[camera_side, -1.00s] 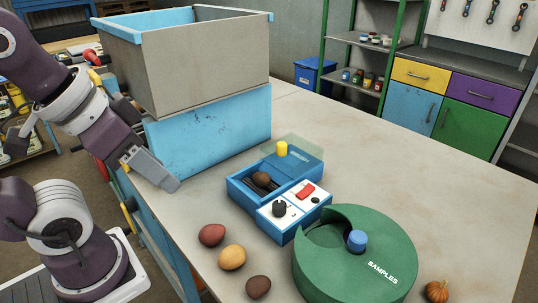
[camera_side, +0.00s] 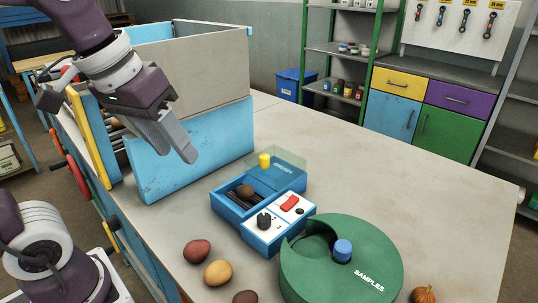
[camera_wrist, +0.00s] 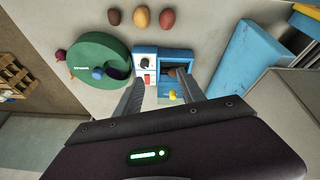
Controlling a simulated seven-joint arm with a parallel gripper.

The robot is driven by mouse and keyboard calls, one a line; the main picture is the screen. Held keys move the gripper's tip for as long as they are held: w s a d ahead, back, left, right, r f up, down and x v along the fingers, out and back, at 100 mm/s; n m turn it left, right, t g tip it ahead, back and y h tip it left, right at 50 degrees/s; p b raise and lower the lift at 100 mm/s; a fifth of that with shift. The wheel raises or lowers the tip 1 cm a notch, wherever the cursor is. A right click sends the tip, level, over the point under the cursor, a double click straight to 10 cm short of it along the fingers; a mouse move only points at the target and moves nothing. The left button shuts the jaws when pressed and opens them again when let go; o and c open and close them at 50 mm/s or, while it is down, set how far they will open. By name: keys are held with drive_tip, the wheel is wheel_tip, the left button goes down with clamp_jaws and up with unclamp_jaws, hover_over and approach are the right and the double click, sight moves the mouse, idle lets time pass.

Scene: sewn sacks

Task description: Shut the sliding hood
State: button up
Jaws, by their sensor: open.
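A blue box (camera_side: 230,207) stands on the table with a white control panel in front. Its clear hood (camera_side: 289,157), with a yellow knob (camera_side: 264,160), sits slid back over the rear part. The compartment is uncovered and a brown egg-like object (camera_side: 245,191) lies in it. My gripper (camera_side: 190,158) is open and empty, in the air to the left of the box and above the table. In the wrist view, the box (camera_wrist: 178,53) and knob (camera_wrist: 173,95) show beyond and between my open fingers (camera_wrist: 161,83). My gripper touches neither.
A round green samples container (camera_side: 345,275) with a blue knob stands at the box's right front. Several egg-like objects, one yellow (camera_side: 218,273), lie in front. A large blue and grey bin (camera_side: 190,150) stands behind my gripper. Free table lies right of the box.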

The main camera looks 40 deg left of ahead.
drive_tip(key=w+a+n+g, duration=0.2)
drive_tip(key=w+n, duration=0.2)
drive_tip(key=w, duration=0.8)
drive_tip(key=n+g, duration=0.2)
drive_tip(key=n, duration=0.4)
hover_over(264, 155)
drive_tip(key=f, duration=0.8)
drive_tip(key=shift+s+d+f, duration=0.1)
drive_tip(key=shift+s+d, duration=0.05)
drive_tip(key=shift+s, duration=0.05)
wheel_tip(264, 155, down, 7)
drive_tip(key=shift+w+r, duration=0.15)
drive_tip(key=shift+r, duration=0.05)
drive_tip(key=shift+f, duration=0.45)
clamp_jaws()
drive_tip(key=shift+r, duration=0.1)
